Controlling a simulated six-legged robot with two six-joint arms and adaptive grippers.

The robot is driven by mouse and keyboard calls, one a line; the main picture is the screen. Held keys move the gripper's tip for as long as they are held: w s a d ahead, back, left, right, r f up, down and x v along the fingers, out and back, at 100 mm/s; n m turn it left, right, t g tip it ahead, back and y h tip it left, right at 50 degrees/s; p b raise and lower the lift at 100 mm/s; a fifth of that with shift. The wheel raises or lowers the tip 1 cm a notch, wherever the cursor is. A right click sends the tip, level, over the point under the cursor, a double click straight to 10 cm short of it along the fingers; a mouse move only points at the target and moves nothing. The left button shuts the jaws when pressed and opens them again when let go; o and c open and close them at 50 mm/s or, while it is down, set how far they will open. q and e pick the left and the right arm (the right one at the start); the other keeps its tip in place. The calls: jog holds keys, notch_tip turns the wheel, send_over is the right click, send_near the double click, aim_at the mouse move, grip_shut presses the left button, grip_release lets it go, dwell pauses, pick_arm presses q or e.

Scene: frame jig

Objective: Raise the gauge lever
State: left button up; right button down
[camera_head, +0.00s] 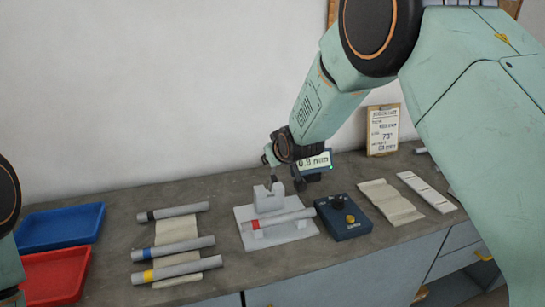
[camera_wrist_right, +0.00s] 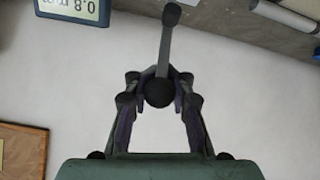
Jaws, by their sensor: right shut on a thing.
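The gauge (camera_head: 268,197) is a pale grey block on a white base plate (camera_head: 262,238). A tube with a red band (camera_head: 283,219) lies across the plate. My right gripper (camera_head: 272,158) is above the gauge. In the right wrist view, my right gripper (camera_wrist_right: 158,95) is shut on the dark round knob of the gauge lever (camera_wrist_right: 164,48), whose grey bar runs between the fingers. In the head view, the arm and fingers hide most of the lever. Only part of my left arm shows at the left edge; its gripper is out of view.
A display (camera_head: 316,162) reading about 0.8 mm stands behind the gauge. A dark control box (camera_head: 343,222) is right of the plate. A clipboard (camera_head: 383,130) leans on the wall.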

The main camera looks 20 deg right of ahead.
jog(key=shift+s+f, duration=0.15)
jog(key=shift+f, duration=0.05)
jog(key=c, duration=1.7)
grip_release()
jog(key=o, duration=0.6)
jog(key=shift+w+d, duration=0.15)
jog(key=shift+w, duration=0.05)
jog(key=shift+s+r, duration=0.15)
jog(key=shift+r, duration=0.05)
jog(key=v, duration=1.1)
jog(key=shift+s+r, duration=0.25)
